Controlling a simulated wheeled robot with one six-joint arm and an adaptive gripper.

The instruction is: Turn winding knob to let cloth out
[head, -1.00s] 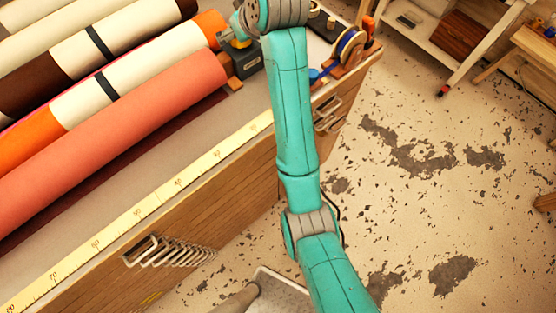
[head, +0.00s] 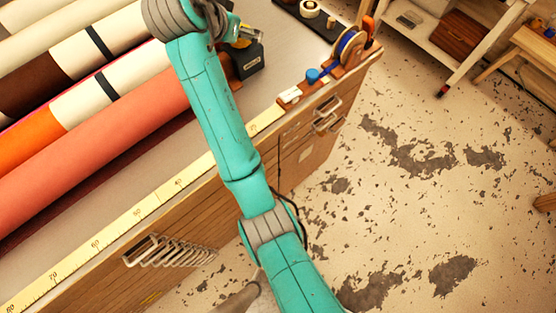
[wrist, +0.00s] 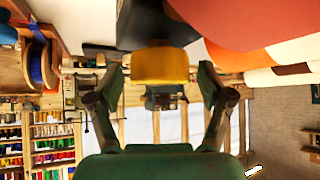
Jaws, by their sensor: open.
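The yellow winding knob (wrist: 160,67) shows in the wrist view, fixed to a dark block (wrist: 150,25). My gripper (wrist: 161,80) is open, with one finger on each side of the knob and visible gaps between. It does not appear to touch the knob. In the head view the dark block (head: 247,60) stands on the table by the roll ends, and my gripper (head: 235,32) is beside it, partly hidden by my wrist. The salmon roll (head: 100,150) lies along the table, and it also shows in the wrist view (wrist: 240,20).
Several other cloth rolls (head: 60,75) lie behind the salmon one. A blue spool (head: 348,45) on a wooden holder and a small white block (head: 290,96) sit at the table's right end. A yellow ruler strip (head: 130,216) runs along the front edge.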

